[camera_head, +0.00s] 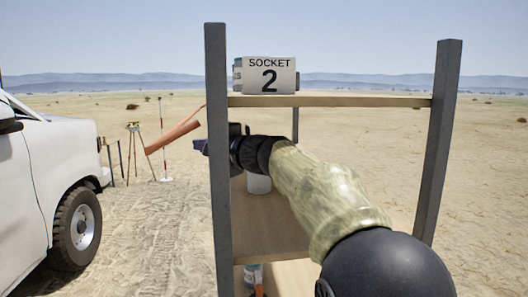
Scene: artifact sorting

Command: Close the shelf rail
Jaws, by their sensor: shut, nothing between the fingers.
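The shelf (441,140) stands ahead, with grey posts and wooden boards. A reddish-brown bar (174,136), which looks like the shelf rail, sticks out to the left beyond the left post, tilted in the picture, with its left end lower. Its right end stops near the post; any hinge is not clear. My arm reaches from the lower right across the shelf. My gripper (200,147) is shut and empty, its tip showing just left of the left post, which hides part of it. The tip is below the bar's right end; I cannot tell whether they touch.
A "SOCKET 2" sign (269,75) stands on the top board (350,101). A pale container (258,183) is partly hidden under my arm, with another object (253,274) lower down. A white vehicle (40,180) is at left, near a tripod (134,140). Open sand lies right.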

